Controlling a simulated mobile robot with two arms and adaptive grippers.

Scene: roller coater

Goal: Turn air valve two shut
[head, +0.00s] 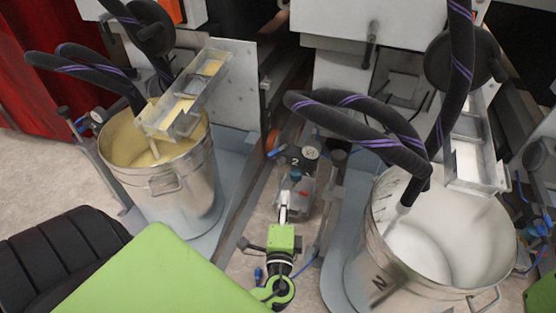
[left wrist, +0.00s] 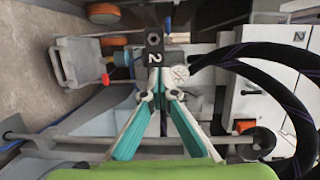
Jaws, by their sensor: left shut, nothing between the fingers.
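A black plate marked "2" (head: 294,160) stands in the gap between two metal buckets, with a round gauge (head: 311,153) beside it. A small blue part (head: 296,174) sits just below the plate; I cannot tell for sure whether it is the valve handle or how it is turned. My left gripper (head: 283,207) points up at this assembly from below. In the left wrist view its teal fingers (left wrist: 160,78) meet at the tips, shut and empty, just in front of the "2" plate (left wrist: 153,55) and the gauge (left wrist: 180,72). Contact cannot be told. My right gripper is out of view.
A bucket of yellow liquid (head: 184,185) stands left and a bucket of white liquid (head: 382,262) right, with black hoses (head: 360,128) arching over. A black chair (head: 55,255) is at lower left.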

